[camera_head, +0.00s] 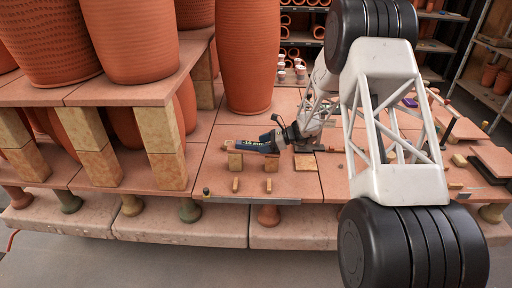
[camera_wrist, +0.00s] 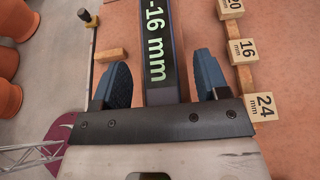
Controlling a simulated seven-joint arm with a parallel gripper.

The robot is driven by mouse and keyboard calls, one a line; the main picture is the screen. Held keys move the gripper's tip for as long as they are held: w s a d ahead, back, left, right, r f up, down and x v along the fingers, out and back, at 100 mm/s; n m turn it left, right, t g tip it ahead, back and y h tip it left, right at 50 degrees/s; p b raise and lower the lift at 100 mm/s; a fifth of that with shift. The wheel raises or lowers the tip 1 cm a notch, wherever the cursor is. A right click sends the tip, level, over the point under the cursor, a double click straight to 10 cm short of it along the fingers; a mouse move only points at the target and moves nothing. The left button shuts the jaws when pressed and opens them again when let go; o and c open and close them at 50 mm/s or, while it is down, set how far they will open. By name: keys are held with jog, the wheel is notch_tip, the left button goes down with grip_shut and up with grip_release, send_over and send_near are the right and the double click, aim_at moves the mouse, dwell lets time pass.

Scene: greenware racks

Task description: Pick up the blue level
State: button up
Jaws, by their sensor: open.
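The blue level is a long dark blue bar. My gripper (camera_wrist: 161,82) is open, one blue finger on each side of the bar, with a gap showing on both sides. In the head view my gripper (camera_head: 277,137) is at the level's right end. The bar's near end is hidden behind my gripper's body.
Blocks marked 20, 16 (camera_wrist: 243,51) and 24 (camera_wrist: 264,106) stand in a row right of the bar. A metal strip (camera_head: 250,201) with a dark knob (camera_head: 206,190) runs along the front edge. A tall pot (camera_head: 246,60) stands behind, and a pot-laden shelf (camera_head: 120,92) is at left.

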jog(key=shift+c, duration=0.5)
jog(key=c, duration=1)
jog(key=shift+r, duration=0.15)
jog(key=shift+r, duration=1.4)
jog(key=shift+s+r, duration=0.2)
jog(key=shift+r, duration=0.1)
jog(key=s+d, duration=0.1)
jog(key=s, duration=0.4)
jog(key=s+d+r, duration=0.1)
jog(key=s, duration=0.4)
jog(key=s+d, duration=0.1)
jog(key=s, duration=0.4)
jog(key=shift+s+d+r, duration=0.1)
jog(key=shift+d+r, duration=0.05)
